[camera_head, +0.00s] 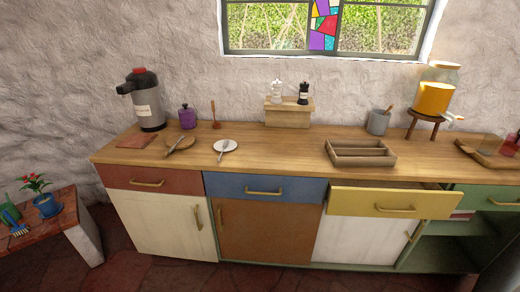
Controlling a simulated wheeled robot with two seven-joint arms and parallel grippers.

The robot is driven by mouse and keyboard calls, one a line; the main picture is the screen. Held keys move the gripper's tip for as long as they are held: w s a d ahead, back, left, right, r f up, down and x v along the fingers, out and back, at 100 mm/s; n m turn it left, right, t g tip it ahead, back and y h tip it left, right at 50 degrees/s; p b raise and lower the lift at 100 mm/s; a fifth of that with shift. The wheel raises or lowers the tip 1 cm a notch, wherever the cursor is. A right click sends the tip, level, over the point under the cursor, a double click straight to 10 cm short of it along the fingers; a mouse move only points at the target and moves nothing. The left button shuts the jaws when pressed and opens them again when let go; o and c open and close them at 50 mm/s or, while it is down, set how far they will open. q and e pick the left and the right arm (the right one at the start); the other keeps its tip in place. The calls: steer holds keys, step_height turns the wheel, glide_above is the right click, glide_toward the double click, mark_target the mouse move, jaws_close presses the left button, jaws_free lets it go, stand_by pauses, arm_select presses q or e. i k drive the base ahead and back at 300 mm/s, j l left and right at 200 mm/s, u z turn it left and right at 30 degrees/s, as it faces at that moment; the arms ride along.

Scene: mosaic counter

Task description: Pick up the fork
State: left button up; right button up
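No part of either gripper shows in this view. A small utensil (222,151) lies on a round white plate (231,144) at the left of the counter. Another utensil (177,146) lies on a round wooden plate (186,138) to its left. Both are too small to tell surely which one is the fork. Neither utensil is held.
The wooden counter (290,150) carries a dispenser (147,101), a purple jar (187,117), an empty divided tray (360,154), a grey cup (378,122) and a juice jar (435,95). The yellow drawer (370,203) sticks out. A low table (50,224) stands left.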

mark_target(223, 151)
steer(key=i+j+z, duration=0.1)
steer(key=j+z, duration=0.15)
steer(key=z, duration=0.15)
steer(key=j+z, duration=0.25)
steer(key=z, duration=0.2)
steer(key=j+z, duration=0.25)
steer(key=z, duration=0.15)
steer(key=j+z, duration=0.3)
steer(key=z, duration=0.15)
steer(key=j+z, duration=0.25)
steer(key=z, duration=0.15)
